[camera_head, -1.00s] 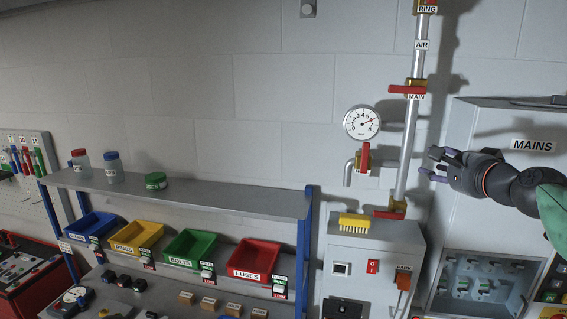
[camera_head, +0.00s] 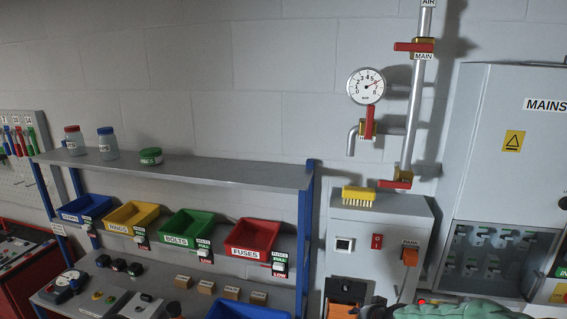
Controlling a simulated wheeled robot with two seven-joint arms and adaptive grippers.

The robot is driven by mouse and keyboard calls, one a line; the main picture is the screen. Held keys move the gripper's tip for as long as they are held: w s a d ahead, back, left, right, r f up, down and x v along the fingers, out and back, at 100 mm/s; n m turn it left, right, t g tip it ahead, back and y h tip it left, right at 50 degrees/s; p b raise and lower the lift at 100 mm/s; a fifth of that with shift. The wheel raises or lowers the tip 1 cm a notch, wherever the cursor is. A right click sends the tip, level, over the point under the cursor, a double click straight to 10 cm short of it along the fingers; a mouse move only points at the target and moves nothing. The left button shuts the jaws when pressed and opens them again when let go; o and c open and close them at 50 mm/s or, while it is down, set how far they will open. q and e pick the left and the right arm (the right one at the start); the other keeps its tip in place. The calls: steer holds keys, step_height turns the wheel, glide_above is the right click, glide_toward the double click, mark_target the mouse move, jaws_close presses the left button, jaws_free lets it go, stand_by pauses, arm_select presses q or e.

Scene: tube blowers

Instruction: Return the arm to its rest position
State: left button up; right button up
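My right arm (camera_head: 450,311) shows along the bottom edge at the right, with a green link and a dark part to its left. It lies low in front of the grey cabinets. Its gripper fingers cannot be made out, and the hand is cut off by or below the frame edge. My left gripper is not clearly seen; a small dark and orange shape (camera_head: 175,310) at the bottom edge is too cropped to identify.
A shelf (camera_head: 230,174) holds jars, with blue, yellow, green and red bins below. A gauge (camera_head: 366,86) and red-handled pipe (camera_head: 413,110) are on the wall. A brush (camera_head: 358,194) lies on a grey cabinet (camera_head: 375,270). The MAINS cabinet (camera_head: 480,130) stands right.

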steer(key=s+a+f+n+g+b, duration=0.1)
steer(key=s+a+f+b, duration=0.1)
steer(key=s+f, duration=0.45)
steer(key=s+a+f+n+g+b, duration=0.1)
steer(key=s+a+f, duration=0.2)
steer(key=f, duration=0.7)
steer(key=s+a+f+n+g+b, duration=0.1)
steer(key=s+a+f+g+b, duration=0.1)
steer(key=s+f, duration=0.45)
steer(key=s+a+f+n+g+b, duration=0.1)
steer(key=s+a+f+n+b, duration=0.1)
steer(key=s+f, duration=0.5)
steer(key=s+a+f+n+g+y+b, duration=0.1)
steer(key=s+a+f, duration=0.3)
steer(key=s, duration=0.6)
step_height(320, 180, down, 3)
steer(key=shift+s+r+n+g+y+b, duration=0.15)
steer(key=shift+s+n+g+y+b, duration=0.15)
steer(key=shift+n+g+b, duration=0.4)
steer(key=shift+w, duration=0.1)
